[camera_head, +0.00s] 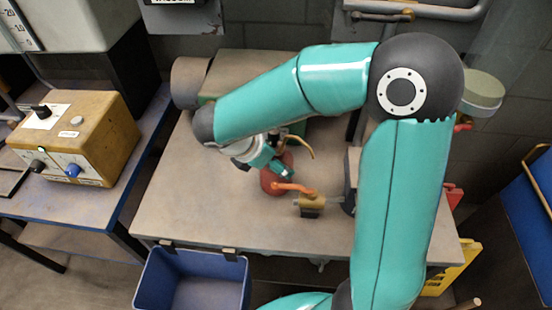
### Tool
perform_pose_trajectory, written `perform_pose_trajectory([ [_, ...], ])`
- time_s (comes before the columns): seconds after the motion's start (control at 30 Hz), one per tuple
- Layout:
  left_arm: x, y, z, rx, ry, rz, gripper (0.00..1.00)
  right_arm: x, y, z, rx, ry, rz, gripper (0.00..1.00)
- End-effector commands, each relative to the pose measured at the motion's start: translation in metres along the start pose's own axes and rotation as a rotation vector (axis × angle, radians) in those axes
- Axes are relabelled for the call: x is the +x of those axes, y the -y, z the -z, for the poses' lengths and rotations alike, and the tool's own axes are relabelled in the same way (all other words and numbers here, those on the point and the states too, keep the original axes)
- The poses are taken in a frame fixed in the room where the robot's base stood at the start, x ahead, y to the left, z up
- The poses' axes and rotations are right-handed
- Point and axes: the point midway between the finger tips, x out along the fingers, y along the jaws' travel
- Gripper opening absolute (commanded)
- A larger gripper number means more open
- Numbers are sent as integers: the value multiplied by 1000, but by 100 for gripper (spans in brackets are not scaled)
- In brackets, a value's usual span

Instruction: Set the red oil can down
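The red oil can (269,183) is over the worktable, near its middle, with a thin curved brass-coloured spout (302,145) pointing right. My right gripper (285,170) is at the upper part of the can and appears closed around it. One finger shows across the front of the can; the other finger is hidden. My gripper and wrist cover part of the can. I cannot tell whether the can's base touches the tabletop. My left gripper is not in view.
A brass valve with an orange lever (311,202) is close to the can's right. The worktable (200,205) is bare at left and front. A blue bin (160,284) hangs at the front edge. A wooden control box (90,135) stands on the left bench.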

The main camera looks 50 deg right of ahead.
Motion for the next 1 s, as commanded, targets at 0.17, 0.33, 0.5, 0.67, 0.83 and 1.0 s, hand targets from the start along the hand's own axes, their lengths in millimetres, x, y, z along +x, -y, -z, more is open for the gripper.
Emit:
perform_pose_trajectory([
  [0.17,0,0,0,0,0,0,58,-1,0,-1,0,1,-1,30],
  [0.33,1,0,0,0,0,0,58,1,0,1,0,0,-1,91],
  [0.5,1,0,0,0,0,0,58,1,0,1,-1,0,-1,100],
  [0.67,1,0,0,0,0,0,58,1,0,1,-1,0,0,100],
  [0.83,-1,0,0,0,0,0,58,-4,0,-1,0,0,-2,100],
  [1.0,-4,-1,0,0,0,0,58,-25,-1,-1,-1,0,-6,100],
])
